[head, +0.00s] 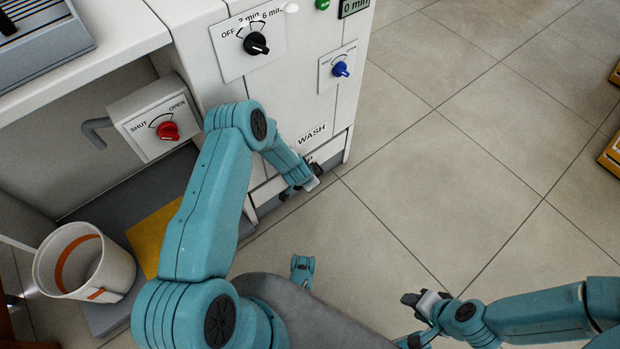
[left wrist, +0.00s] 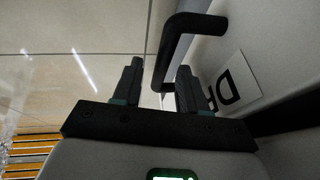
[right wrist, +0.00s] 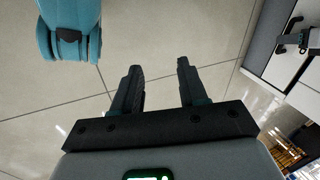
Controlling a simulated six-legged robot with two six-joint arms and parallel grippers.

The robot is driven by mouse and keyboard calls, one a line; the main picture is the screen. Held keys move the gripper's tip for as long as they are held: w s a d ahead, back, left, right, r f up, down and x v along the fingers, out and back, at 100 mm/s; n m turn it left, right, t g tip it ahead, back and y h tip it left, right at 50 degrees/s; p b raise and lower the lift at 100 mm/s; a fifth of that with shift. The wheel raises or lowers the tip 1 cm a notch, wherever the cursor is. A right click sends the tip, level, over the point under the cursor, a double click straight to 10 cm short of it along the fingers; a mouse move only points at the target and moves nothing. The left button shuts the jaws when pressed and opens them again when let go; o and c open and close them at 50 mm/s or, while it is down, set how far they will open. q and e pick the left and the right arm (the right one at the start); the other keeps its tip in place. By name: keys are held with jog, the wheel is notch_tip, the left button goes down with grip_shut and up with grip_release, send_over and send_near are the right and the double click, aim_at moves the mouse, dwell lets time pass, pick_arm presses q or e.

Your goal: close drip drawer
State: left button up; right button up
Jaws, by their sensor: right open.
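The drip drawer (head: 268,191) is the low white front at the base of the washing machine, under the WASH label, partly hidden by my left arm. How far it stands out cannot be told. Its label, reading "DR", shows in the left wrist view (left wrist: 233,91), beside its dark bar handle (left wrist: 168,62). My left gripper (head: 303,190) is at this handle. Its fingers (left wrist: 158,90) are apart, with the handle's bar showing between them; contact cannot be told. My right gripper (head: 410,318) is open and empty over the floor, well apart from the drawer.
The machine has a black knob (head: 256,44), a blue knob (head: 341,69) and a red SHUT/OPEN valve knob (head: 167,131). A white bucket (head: 112,262) stands at the lower left. Yellow items (head: 610,150) lie at the far right edge.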

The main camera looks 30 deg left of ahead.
pick_arm(q)
jog(key=p+v, duration=0.7)
jog(key=v, duration=0.9)
jog(key=shift+r, duration=0.2)
pick_arm(e)
notch_tip(320, 180, up, 7)
jog(key=s+a, duration=0.1)
jog(key=s, duration=0.1)
jog(key=shift+s+g, duration=0.25)
jog(key=shift+g, duration=0.15)
pick_arm(q)
jog(key=shift+d, duration=0.1)
pick_arm(e)
jog(key=shift+f, duration=0.1)
